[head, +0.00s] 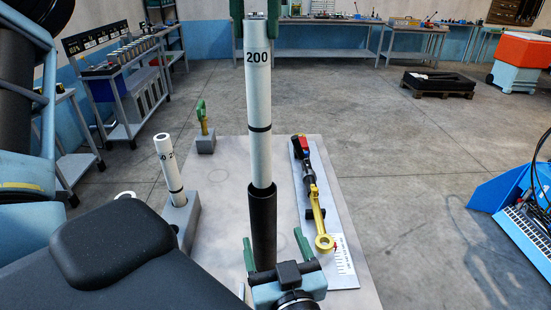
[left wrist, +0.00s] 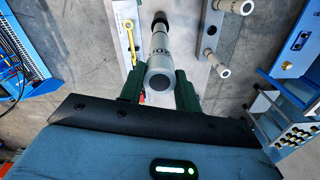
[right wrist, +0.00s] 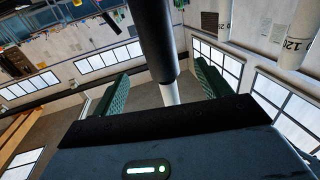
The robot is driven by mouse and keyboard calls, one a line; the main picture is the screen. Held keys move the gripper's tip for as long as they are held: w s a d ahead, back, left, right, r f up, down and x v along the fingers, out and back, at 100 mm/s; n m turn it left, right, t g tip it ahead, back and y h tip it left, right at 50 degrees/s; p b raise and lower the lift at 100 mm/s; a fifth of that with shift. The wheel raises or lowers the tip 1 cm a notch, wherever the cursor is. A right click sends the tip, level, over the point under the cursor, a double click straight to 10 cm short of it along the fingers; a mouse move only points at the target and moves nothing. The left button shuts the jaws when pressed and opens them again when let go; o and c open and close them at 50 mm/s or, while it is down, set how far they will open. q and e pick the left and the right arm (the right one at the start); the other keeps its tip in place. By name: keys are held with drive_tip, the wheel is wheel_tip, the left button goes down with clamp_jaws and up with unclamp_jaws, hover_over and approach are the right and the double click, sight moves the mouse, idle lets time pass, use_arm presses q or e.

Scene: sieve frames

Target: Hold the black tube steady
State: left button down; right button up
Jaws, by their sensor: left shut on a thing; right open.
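The black tube (head: 263,225) stands upright in the head view; its lower end is hidden behind my right gripper. A long white tube marked 200 (head: 258,105) is lined up above it, its lower end at or inside the black tube's top; I cannot tell how deep. My left gripper (head: 255,22) is shut on the white tube near its upper end, also seen in the left wrist view (left wrist: 159,82). My right gripper (head: 275,255) is open, fingers on either side of the black tube. The right wrist view shows the black tube (right wrist: 155,40) between the spread fingers.
On the pale tabletop (head: 225,215), a shorter white tube (head: 168,163) stands in a grey holder (head: 181,222) at left. A green-handled tool (head: 202,115) stands in a grey block behind. A white plate with a yellow tool (head: 317,210) lies close at right.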

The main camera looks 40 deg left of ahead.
sight(261, 201)
drive_tip(key=shift+x, duration=6)
drive_tip(key=c, duration=1.2)
drive_tip(key=shift+o, duration=0.2)
clamp_jaws()
